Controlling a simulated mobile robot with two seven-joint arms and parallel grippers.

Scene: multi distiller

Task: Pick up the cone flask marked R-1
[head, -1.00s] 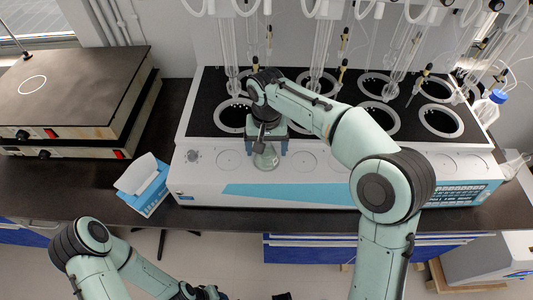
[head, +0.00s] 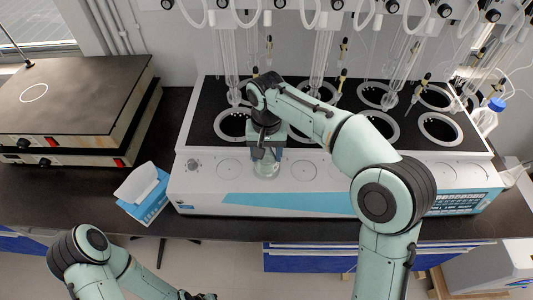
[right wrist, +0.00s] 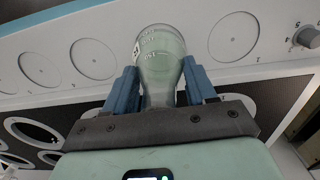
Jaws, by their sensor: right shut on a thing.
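A clear cone flask (head: 266,167) with a pale greenish look is at the front ledge of the blue-and-white machine (head: 330,195), in line with a row of round marks. My right gripper (head: 267,150) reaches it from above and behind. In the right wrist view the flask (right wrist: 160,62) sits between the two blue fingers of my right gripper (right wrist: 160,85), which is shut on it. White marks show on its glass, too small to read for certain. Whether its base touches the ledge I cannot tell.
Behind the ledge is a black top with several white-ringed wells (head: 440,127) and hanging glass tubes. A blue tissue box (head: 146,195) stands left of the machine, and a hotplate unit (head: 70,95) is farther left. A blue-capped bottle (head: 487,117) is at right.

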